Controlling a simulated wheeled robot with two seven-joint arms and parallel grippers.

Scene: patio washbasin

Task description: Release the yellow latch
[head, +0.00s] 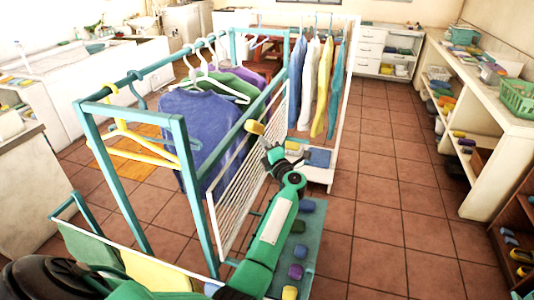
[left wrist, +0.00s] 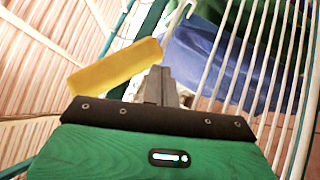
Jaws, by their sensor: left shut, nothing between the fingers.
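The yellow latch (head: 254,128) is a small yellow block at the top edge of the white wire panel, against the teal rail. In the left wrist view the latch (left wrist: 115,68) lies tilted, just left of the fingers. My left gripper (head: 268,146) is shut and empty, close beside and slightly below the latch in the head view. Its closed fingers (left wrist: 160,82) show in the left wrist view near the latch's right end; I cannot tell whether they touch it. My right gripper is not in view.
The white wire panel (head: 240,185) hangs on a teal clothes rack (head: 180,140) with hangers and a blue garment (head: 200,125). A white rack (head: 345,90) with shirts stands behind. Coloured blocks lie on a teal shelf below. The tiled floor (head: 400,200) to the right is clear.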

